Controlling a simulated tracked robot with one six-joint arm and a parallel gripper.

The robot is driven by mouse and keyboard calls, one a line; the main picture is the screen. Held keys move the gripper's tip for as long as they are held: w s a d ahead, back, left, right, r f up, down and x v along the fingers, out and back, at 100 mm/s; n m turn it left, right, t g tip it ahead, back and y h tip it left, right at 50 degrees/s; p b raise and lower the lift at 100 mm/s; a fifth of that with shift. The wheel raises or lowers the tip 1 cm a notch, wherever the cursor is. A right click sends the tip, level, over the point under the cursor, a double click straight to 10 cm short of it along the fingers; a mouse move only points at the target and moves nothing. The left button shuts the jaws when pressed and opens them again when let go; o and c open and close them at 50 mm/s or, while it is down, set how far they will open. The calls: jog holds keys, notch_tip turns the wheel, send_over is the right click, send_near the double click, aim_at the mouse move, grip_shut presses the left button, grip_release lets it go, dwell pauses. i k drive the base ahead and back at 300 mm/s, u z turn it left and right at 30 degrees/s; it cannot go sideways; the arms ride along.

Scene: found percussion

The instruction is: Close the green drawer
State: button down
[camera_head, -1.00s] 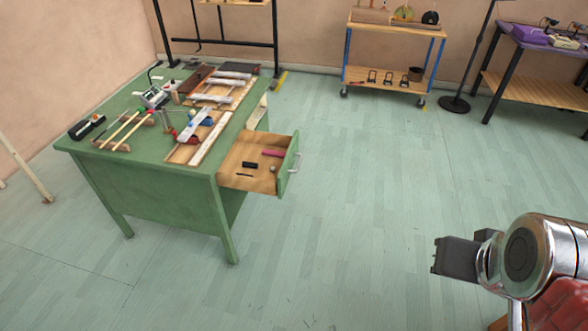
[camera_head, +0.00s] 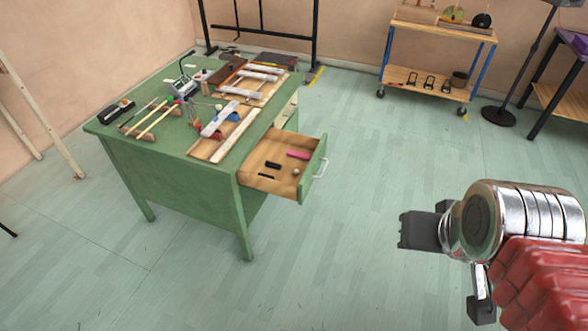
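The green drawer (camera_head: 313,168) is pulled out from the right side of the green desk (camera_head: 180,181). Its front panel faces right and carries a pale handle (camera_head: 321,168). Inside the drawer lie a pink bar (camera_head: 298,155), two dark items and a small round item. My gripper (camera_head: 418,231) is at the right of the picture, over the floor, to the right of the drawer and apart from it. It shows as a dark block at the end of my silver wrist. Nothing is seen held.
The desk top holds mallets (camera_head: 155,120), a small device (camera_head: 183,88) and wooden frames with metal bars (camera_head: 235,132). A wheeled wooden cart (camera_head: 440,30) stands at the back, with a black round stand base (camera_head: 498,116) beside it. The floor between drawer and gripper is clear.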

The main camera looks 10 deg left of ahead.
aim_at(274, 145)
jog(key=u, duration=0.4)
jog(key=i, duration=0.5)
jog(key=u, duration=0.7)
jog(key=i, duration=0.8)
jog(key=u, duration=0.25)
